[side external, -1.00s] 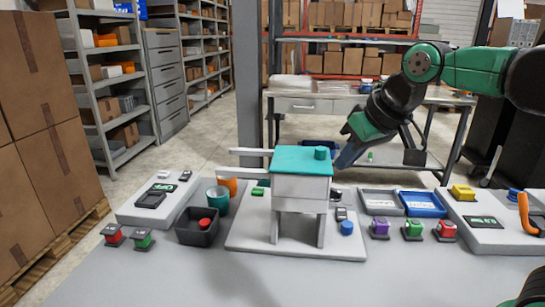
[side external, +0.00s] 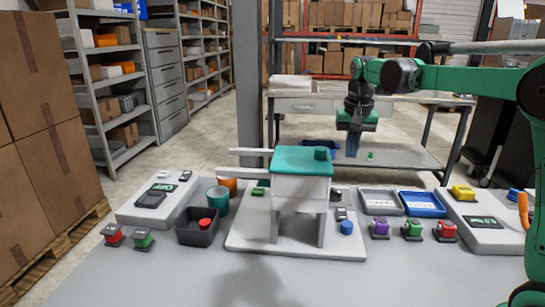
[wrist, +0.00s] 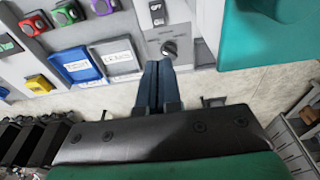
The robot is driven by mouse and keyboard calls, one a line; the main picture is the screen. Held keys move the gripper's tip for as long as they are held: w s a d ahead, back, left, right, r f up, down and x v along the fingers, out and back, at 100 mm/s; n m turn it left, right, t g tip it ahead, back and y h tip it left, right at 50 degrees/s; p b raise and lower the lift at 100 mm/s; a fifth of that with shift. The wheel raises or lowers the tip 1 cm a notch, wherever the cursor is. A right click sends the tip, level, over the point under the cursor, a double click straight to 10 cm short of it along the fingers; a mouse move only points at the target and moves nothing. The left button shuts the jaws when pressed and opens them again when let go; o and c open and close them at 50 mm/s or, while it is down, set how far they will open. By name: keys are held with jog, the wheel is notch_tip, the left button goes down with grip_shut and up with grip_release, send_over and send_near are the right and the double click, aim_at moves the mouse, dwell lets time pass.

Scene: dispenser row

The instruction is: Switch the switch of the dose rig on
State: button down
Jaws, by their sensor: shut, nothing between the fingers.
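The central rig is a grey plate (side external: 250,241) bearing a white hopper on legs (side external: 300,188) with a teal lid (side external: 300,161). A small black-and-white switch (side external: 341,214) sits to the right of its legs. The switch also shows at the top of the wrist view (wrist: 157,12); its setting is too small to tell. A dark round knob (wrist: 169,48) is on the same plate, just beyond my fingertips. My gripper (side external: 351,154) is shut and empty, pointing down behind the plate. In the wrist view its fingertips (wrist: 158,64) are together near the plate's edge, seemingly apart from the knob.
A grey tray (side external: 364,203) and blue tray (side external: 422,213) lie right of the plate, with purple, green and red buttons in front. The teal lid (wrist: 262,35) overhangs close on the wrist view's right. A black bin (side external: 187,232) and cups stand left.

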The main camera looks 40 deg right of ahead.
aim_at(341, 208)
jog(key=shift+f, duration=0.55)
jog(key=f, duration=0.4)
jog(key=w+d+f, duration=0.1)
jog(key=f, duration=0.8)
jog(key=shift+w+d+f, duration=0.15)
jog(key=shift+f, duration=0.25)
jog(key=shift+w+d+f, duration=0.1)
jog(key=shift+f, duration=0.1)
jog(key=shift+s+a+r, duration=0.3)
jog(key=shift+s+a, duration=0.25)
jog(key=shift+a, duration=0.05)
